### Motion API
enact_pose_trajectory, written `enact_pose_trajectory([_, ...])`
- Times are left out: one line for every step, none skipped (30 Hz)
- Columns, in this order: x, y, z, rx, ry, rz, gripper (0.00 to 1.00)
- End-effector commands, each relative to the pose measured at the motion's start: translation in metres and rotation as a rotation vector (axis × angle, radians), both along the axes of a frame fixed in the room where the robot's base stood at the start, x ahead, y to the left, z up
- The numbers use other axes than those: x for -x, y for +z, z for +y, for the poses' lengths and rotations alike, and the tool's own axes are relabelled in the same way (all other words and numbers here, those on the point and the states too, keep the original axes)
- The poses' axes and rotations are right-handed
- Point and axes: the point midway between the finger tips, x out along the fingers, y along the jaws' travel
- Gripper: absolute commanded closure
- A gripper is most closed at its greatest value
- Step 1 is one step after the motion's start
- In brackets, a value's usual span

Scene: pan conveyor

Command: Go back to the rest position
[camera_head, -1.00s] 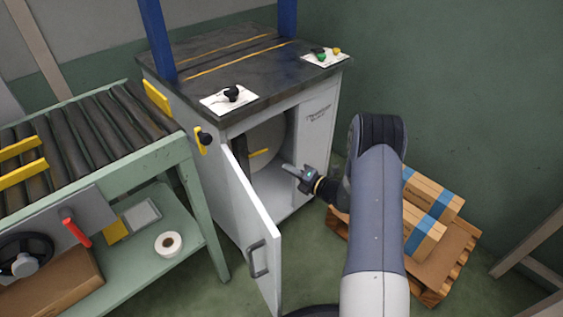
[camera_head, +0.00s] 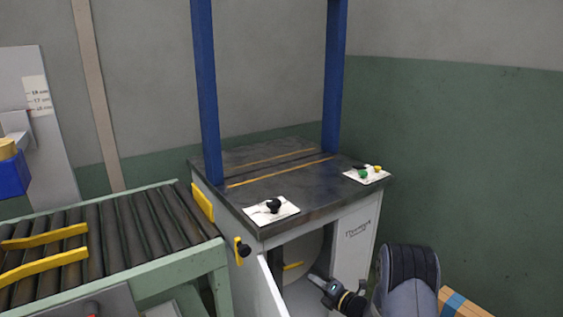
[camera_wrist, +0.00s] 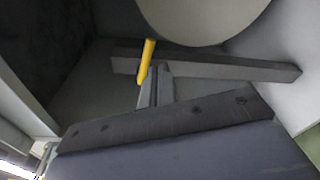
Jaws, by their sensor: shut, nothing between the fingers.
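My gripper (camera_head: 318,281) is at the open front of the grey machine cabinet (camera_head: 356,238), low in the head view. In the wrist view its narrow fingers (camera_wrist: 155,88) are together and empty. A yellow bar (camera_head: 292,266) inside the cabinet lies just left of the fingertips in the head view. It also shows in the wrist view (camera_wrist: 147,60), close to the fingertips; I cannot tell whether they touch. A pale round disc (camera_wrist: 200,18) is behind it. Most of my arm is below the head view's edge.
The cabinet door (camera_head: 268,292) stands open left of my gripper. A roller conveyor (camera_head: 110,235) is at left. Two blue posts (camera_head: 206,95) rise from the dark machine top (camera_head: 235,195). A cardboard box (camera_head: 462,303) is at lower right. The green wall (camera_head: 470,170) is behind.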

Motion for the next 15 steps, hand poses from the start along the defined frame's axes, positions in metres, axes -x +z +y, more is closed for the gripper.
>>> enact_pose_trajectory([-0.008, -0.004, 0.008, 0.002, 0.004, -0.004, 1.0])
enact_pose_trajectory([-0.013, -0.004, 0.013, 0.001, 0.004, -0.003, 1.0])
enact_pose_trajectory([-0.019, -0.004, 0.018, 0.001, 0.004, -0.003, 1.0])
enact_pose_trajectory([-0.017, -0.006, 0.024, -0.022, 0.004, 0.013, 1.0])
enact_pose_trajectory([-0.015, -0.009, 0.031, -0.045, 0.005, 0.03, 1.0])
enact_pose_trajectory([-0.014, -0.011, 0.038, -0.072, 0.004, 0.047, 1.0])
enact_pose_trajectory([-0.013, -0.013, 0.044, -0.093, 0.005, 0.06, 1.0])
enact_pose_trajectory([-0.012, -0.015, 0.05, -0.113, 0.004, 0.073, 1.0])
enact_pose_trajectory([-0.011, -0.017, 0.057, -0.139, 0.004, 0.09, 1.0])
enact_pose_trajectory([-0.01, -0.019, 0.063, -0.159, 0.005, 0.102, 1.0])
enact_pose_trajectory([-0.009, -0.022, 0.069, -0.179, 0.005, 0.115, 1.0])
enact_pose_trajectory([-0.008, -0.024, 0.076, -0.205, 0.004, 0.133, 1.0])
enact_pose_trajectory([-0.007, -0.027, 0.082, -0.225, 0.004, 0.147, 1.0])
enact_pose_trajectory([-0.006, -0.029, 0.087, -0.243, 0.003, 0.159, 1.0])
enact_pose_trajectory([-0.004, -0.031, 0.094, -0.268, 0.004, 0.178, 1.0])
